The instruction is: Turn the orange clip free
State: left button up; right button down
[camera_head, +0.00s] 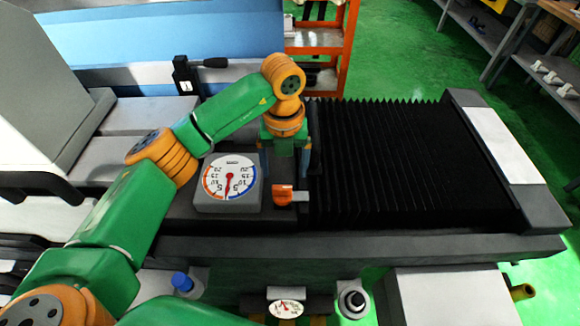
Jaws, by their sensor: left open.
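The orange clip (282,194) sits on the grinder bed just right of a white dial gauge, with a light piece reaching out to its right. My left arm reaches in from the left. My left gripper (286,162) points down behind the clip, apart from it in the picture. It is open; its fingers are dark and partly hidden below the wrist, and I see nothing held between them. My right gripper is not in view.
The dial gauge (229,183) stands close to the clip on the left. Black ribbed bellows (405,160) fill the bed to the right. A black handle (207,63) stands behind my arm. A blue knob (182,282) and a small gauge (286,308) are at the front.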

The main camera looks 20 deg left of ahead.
aim_at(282, 187)
pick_arm(q)
jog(key=s+f+p, duration=0.1)
jog(key=s+f, duration=0.1)
jog(key=s, duration=0.1)
jog(key=shift+f, duration=0.15)
jog(key=shift+w+f, duration=0.25)
jog(key=shift+f, duration=1)
jog(key=shift+w+f, duration=0.15)
jog(key=shift+w, duration=0.1)
jog(key=shift+c, duration=0.4)
jog(key=shift+s, duration=0.15)
jog(key=c, duration=0.7)
grip_shut()
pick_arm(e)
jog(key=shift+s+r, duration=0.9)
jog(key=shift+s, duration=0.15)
